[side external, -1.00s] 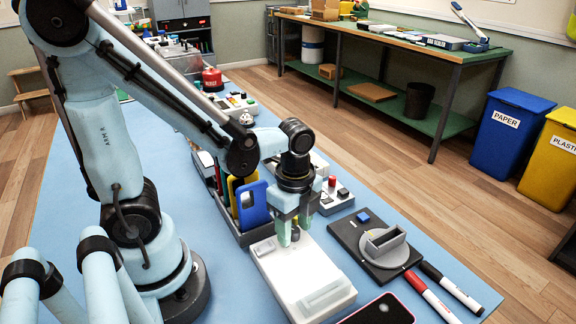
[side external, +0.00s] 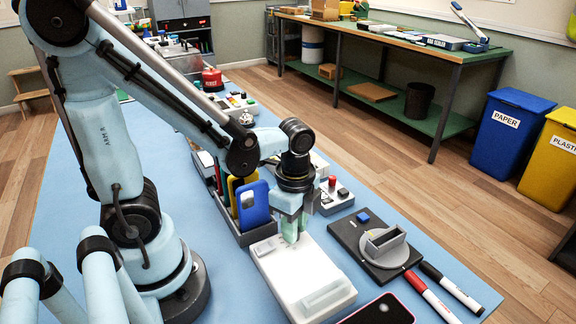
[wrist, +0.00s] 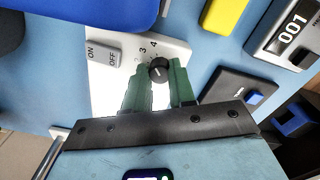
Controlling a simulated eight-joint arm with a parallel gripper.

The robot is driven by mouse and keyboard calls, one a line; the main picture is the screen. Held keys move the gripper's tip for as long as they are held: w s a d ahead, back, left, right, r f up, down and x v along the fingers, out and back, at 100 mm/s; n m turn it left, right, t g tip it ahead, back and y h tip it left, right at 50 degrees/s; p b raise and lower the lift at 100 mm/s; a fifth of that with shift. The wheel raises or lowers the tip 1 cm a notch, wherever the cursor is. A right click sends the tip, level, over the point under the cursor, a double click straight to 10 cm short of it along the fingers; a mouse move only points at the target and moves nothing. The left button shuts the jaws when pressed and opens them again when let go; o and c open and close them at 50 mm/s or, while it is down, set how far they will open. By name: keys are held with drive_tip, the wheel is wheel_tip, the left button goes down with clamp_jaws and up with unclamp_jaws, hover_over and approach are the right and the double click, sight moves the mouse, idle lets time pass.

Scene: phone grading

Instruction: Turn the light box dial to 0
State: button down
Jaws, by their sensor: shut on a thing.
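The white light box (side external: 296,272) lies on the blue table in front of my arm. In the wrist view its top (wrist: 110,85) carries an ON/OFF switch (wrist: 104,54) and a round black dial (wrist: 159,69) with a light pointer mark. The numerals 3 and 4 show beside the dial; the others are faint or hidden. My gripper (wrist: 158,82) has its green fingers on either side of the dial, shut on it. In the side view my gripper (side external: 292,232) points down at the box's far end, and its fingers hide the dial.
A grey rack (side external: 262,234) holding a blue phone (side external: 253,206) and a yellow one stands close beside my gripper. A black fixture with a round grey plate (side external: 386,248) sits right of the box. Red and black markers (side external: 432,297) and a dark phone (side external: 380,311) lie nearby.

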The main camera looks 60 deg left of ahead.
drive_tip(key=n, duration=0.5)
drive_tip(key=shift+n, duration=0.3)
drive_tip(key=n, duration=1)
drive_tip(key=shift+n, duration=0.4)
drive_tip(key=n, duration=0.5)
drive_tip(key=shift+n, duration=0.3)
drive_tip(key=c, duration=0.9)
unclamp_jaws()
drive_tip(key=shift+c, duration=0.2)
drive_tip(key=shift+r, duration=0.1)
wheel_tip(320, 180, up, 12)
